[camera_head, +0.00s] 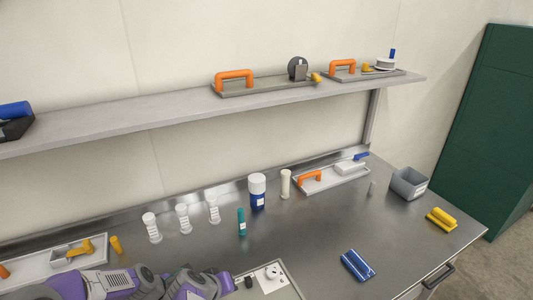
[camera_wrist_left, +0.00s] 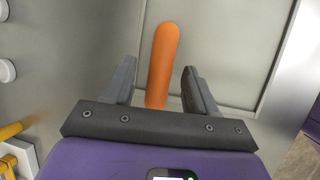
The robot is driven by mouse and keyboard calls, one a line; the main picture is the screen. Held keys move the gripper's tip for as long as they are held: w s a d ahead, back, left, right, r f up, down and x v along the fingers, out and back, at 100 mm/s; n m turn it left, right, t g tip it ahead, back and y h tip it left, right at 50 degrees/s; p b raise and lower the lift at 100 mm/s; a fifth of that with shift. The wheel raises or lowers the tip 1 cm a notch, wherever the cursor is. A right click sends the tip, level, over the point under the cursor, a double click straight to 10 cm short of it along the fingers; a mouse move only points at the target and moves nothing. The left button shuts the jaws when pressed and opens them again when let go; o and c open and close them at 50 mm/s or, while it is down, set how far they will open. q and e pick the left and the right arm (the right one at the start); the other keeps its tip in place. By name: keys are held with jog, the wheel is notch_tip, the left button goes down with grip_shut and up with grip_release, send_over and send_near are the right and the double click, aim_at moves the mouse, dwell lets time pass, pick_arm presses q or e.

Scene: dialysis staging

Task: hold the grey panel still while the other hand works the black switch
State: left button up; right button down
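A grey panel (camera_head: 291,290) lies on the bench at the bottom of the head view, partly cut off by the frame edge and partly covered by my left arm. It carries a white plate with a round knob (camera_head: 272,271), and a small black part (camera_head: 248,283), possibly the black switch, stands beside it. In the left wrist view an orange handle (camera_wrist_left: 163,62) rises from the light grey panel (camera_wrist_left: 225,60). My left gripper (camera_wrist_left: 160,85) is open, its fingers on either side of the handle, with a visible gap on the left. My right gripper is not in view.
Another handled panel (camera_head: 340,180) lies at the back, near a grey bin (camera_head: 408,183). White-and-blue (camera_head: 257,192) and teal (camera_head: 241,222) containers stand mid-bench. Blue (camera_head: 357,265) and yellow (camera_head: 441,220) items lie right. A shelf (camera_head: 180,113) spans above.

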pick_arm(q)
jog(key=shift+o, duration=1.1)
jog(key=p+v, duration=0.6)
jog(key=v, duration=0.2)
